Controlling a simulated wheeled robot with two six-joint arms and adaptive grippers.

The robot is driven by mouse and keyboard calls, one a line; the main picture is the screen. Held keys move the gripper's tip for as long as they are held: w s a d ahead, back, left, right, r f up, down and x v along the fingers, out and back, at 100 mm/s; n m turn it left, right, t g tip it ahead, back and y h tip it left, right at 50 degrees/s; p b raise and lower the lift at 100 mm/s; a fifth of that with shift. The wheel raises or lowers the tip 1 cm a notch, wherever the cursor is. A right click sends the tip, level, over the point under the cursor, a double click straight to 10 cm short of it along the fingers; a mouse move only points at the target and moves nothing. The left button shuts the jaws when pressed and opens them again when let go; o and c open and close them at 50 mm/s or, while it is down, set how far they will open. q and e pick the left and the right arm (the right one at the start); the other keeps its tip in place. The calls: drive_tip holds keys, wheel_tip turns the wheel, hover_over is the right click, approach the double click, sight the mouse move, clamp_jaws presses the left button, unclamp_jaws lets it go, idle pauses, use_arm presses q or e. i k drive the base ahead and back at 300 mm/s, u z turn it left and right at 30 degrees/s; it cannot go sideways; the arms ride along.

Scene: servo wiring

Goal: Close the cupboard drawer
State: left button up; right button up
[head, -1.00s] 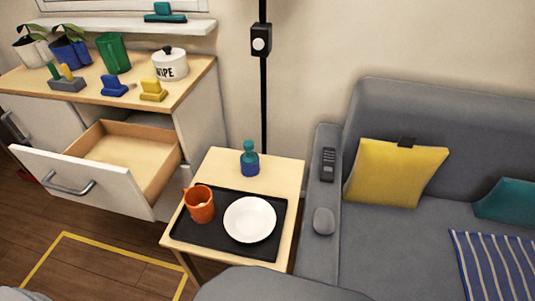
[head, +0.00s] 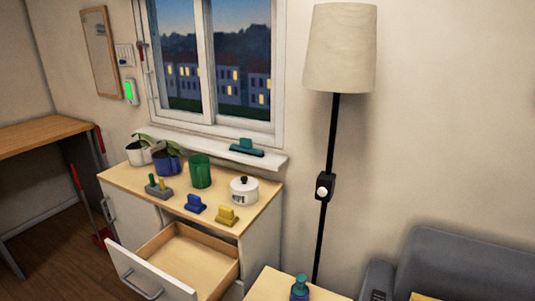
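The cupboard (head: 262,236) is white with a wooden top and stands under the window. Its drawer (head: 190,254) is pulled well out toward the lower left. The drawer's inside is bare light wood and looks empty. The white drawer front (head: 146,270) has a grey bar handle (head: 143,287) near the bottom edge of the head view. A door with its own handle (head: 109,210) is to the left of the drawer. Neither of my grippers shows in the head view.
Plants, a green mug (head: 200,171), a white pot (head: 244,190) and small blue and yellow items stand on the cupboard top. A side table (head: 272,285) with a teal bottle (head: 299,288) is close right of the drawer. A floor lamp (head: 338,60) and grey sofa (head: 465,268) are further right.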

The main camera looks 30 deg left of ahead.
sight(182, 262)
drive_tip(key=u, duration=0.4)
drive_tip(key=k, duration=0.95)
drive_tip(key=u, duration=1.25)
drive_tip(key=i, duration=0.55)
drive_tip(key=z, duration=1.75)
drive_tip(key=k, duration=0.6)
drive_tip(key=u, duration=0.2)
drive_tip(key=i, duration=0.5)
drive_tip(key=z, duration=0.05)
